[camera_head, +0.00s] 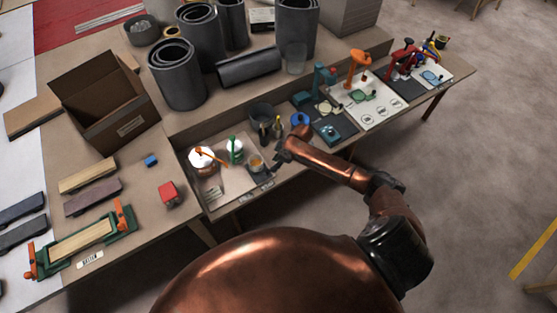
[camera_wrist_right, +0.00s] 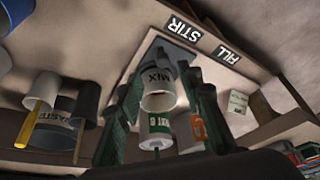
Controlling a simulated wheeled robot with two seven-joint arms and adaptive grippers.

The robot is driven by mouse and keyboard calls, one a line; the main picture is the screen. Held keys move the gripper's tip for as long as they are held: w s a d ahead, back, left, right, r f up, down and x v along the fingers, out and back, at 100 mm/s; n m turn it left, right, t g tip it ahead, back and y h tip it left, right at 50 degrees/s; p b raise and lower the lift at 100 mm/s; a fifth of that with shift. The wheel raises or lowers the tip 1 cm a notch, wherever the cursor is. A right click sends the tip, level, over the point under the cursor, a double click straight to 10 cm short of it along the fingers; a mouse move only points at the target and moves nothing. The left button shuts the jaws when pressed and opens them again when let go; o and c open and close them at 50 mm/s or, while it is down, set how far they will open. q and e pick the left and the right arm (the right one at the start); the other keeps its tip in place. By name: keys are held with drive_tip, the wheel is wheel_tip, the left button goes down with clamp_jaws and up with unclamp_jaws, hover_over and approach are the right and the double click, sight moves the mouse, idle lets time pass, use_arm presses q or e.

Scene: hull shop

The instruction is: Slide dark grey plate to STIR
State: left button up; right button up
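The dark grey plate (camera_wrist_right: 168,48) lies flat on the bench in the wrist view, with its edge near the STIR label (camera_wrist_right: 183,28). A cup marked MIX (camera_wrist_right: 157,99) shows in front of it, and the same cup is seen in the head view (camera_head: 256,163). My right gripper (camera_head: 281,153) is low over the bench, to the right of this cup. In the wrist view its two dark fingers (camera_wrist_right: 164,82) stand apart, on either side of the cup in the picture. Contact with the plate cannot be made out. My left gripper is out of view.
A FILL label (camera_wrist_right: 228,54) lies beside STIR.

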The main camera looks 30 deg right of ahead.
drive_tip(key=shift+v, duration=2.4)
